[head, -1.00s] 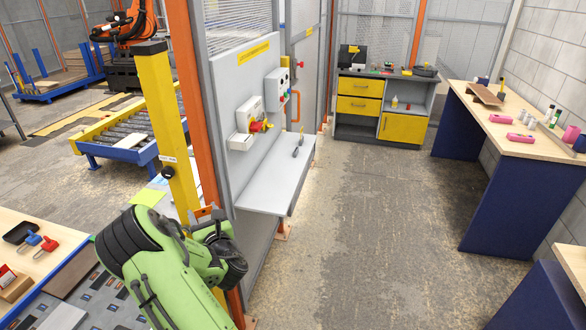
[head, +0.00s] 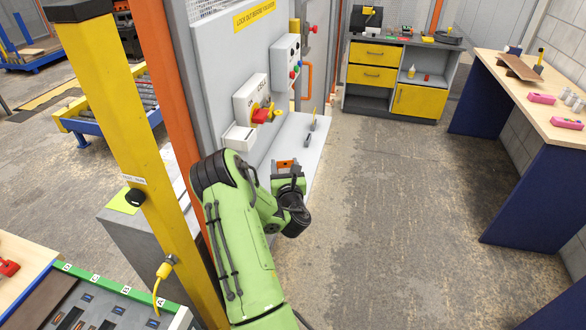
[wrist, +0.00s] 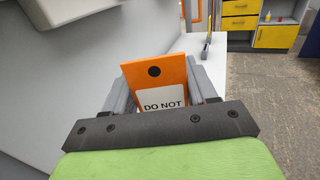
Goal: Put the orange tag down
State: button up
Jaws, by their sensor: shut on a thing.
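The orange tag (wrist: 145,74) is upright between my gripper's fingers in the wrist view, with a black hole near its top and a white label reading "DO NOT". The rest of its label is hidden behind my gripper's dark bar. My gripper (wrist: 160,88) is shut on the tag. In the head view the orange tag (head: 287,164) shows as a small orange patch at the end of my gripper (head: 288,174). They are in front of the grey shelf (head: 315,158) below the panel; I cannot tell whether the tag touches the shelf.
A switch box with a red and yellow knob (head: 260,115) is on the panel above. A yellow post (head: 120,130) stands left of my arm. The floor at right is clear.

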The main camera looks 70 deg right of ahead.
notch_tip(320, 180, down, 7)
jog(key=shift+f+b, duration=0.1)
jog(key=shift+b, duration=0.8)
jog(key=shift+f+b, duration=0.2)
jog(key=shift+b, duration=0.1)
jog(key=o, duration=0.9)
jog(key=shift+r, duration=0.1)
jog(key=shift+s+a+r, duration=0.1)
jog(key=shift+a+r, duration=0.05)
jog(key=b+v, duration=0.2)
jog(key=v, duration=0.9)
jog(key=shift+s+a+b, duration=0.25)
jog(key=shift+b, duration=0.15)
